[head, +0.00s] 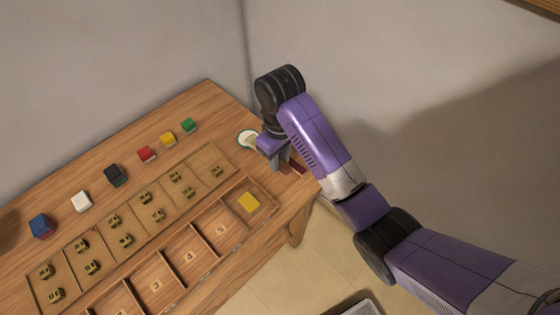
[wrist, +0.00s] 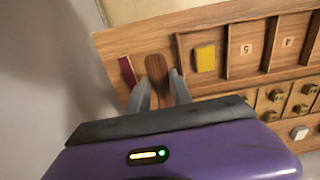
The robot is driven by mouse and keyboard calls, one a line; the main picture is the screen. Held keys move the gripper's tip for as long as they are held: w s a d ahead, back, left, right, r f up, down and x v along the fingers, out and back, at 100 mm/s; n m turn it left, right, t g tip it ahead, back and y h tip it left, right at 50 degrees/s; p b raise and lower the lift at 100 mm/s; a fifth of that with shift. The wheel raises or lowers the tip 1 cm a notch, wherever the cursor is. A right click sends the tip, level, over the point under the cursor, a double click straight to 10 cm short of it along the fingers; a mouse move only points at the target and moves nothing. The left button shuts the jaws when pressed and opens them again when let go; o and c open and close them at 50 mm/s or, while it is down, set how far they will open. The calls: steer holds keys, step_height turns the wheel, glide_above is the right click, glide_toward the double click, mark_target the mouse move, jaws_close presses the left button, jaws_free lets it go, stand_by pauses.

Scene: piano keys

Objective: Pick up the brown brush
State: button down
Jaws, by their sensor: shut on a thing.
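The brown brush (wrist: 157,68) lies between the two fingers of my gripper (wrist: 161,84) in the wrist view, its rounded brown end showing past the fingertips. My gripper is shut on it, close above the wooden table. In the head view my gripper (head: 284,163) points down at the right end of the table, and the brush is hidden or too small to make out there.
A dark red item (wrist: 127,71) lies close beside the brush. A yellow block (head: 248,202) sits in the end compartment of a numbered wooden tray (head: 218,250). Several coloured blocks line the table's back.

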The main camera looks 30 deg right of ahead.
steer(key=shift+d+r+p, duration=0.15)
steer(key=shift+r+p, duration=0.15)
steer(key=shift+r, duration=0.4)
steer(key=shift+w+r, duration=0.2)
steer(key=shift+r, duration=0.55)
steer(key=shift+s+r, duration=0.2)
steer(key=shift+r, duration=1.15)
steer(key=shift+s+r, duration=0.1)
steer(key=shift+r, duration=0.45)
